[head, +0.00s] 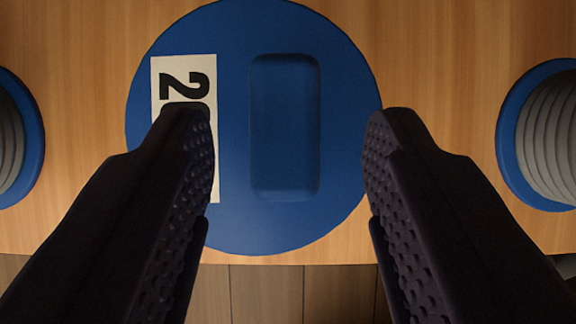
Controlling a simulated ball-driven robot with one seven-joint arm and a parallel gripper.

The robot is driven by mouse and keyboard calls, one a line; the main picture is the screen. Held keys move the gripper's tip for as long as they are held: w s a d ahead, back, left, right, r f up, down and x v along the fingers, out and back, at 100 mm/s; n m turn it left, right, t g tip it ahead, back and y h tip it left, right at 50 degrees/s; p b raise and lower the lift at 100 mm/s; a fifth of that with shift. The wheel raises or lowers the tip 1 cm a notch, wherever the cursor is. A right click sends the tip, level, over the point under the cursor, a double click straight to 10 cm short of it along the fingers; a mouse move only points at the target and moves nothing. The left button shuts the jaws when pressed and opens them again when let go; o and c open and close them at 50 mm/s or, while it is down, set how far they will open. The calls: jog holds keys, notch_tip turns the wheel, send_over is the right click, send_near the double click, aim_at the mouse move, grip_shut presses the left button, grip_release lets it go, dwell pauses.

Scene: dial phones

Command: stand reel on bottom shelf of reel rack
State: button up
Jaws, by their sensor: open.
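A round blue reel (285,225) shows its flat face in the middle of the head view. It has a recessed rounded-rectangle slot (285,125) at its centre and a white label with black digits, partly covered by my left finger. My gripper (288,130) is open, with one dark textured finger on each side of the slot. Nothing is held between the fingers. The gap between fingertips and reel face is hard to judge. I cannot identify the reel rack or its bottom shelf for certain in this view.
The reel is on or in front of a light wood surface (440,60). Another blue reel with grey windings (545,135) is at the right edge, and a similar one (12,140) is at the left edge. Brown planks (270,295) show beyond the wood's lower edge.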

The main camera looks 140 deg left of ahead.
jog(key=p+v, duration=0.4)
jog(key=v, duration=0.6)
jog(key=shift+r+p, duration=0.3)
jog(key=shift+r, duration=0.05)
jog(key=shift+a, duration=0.2)
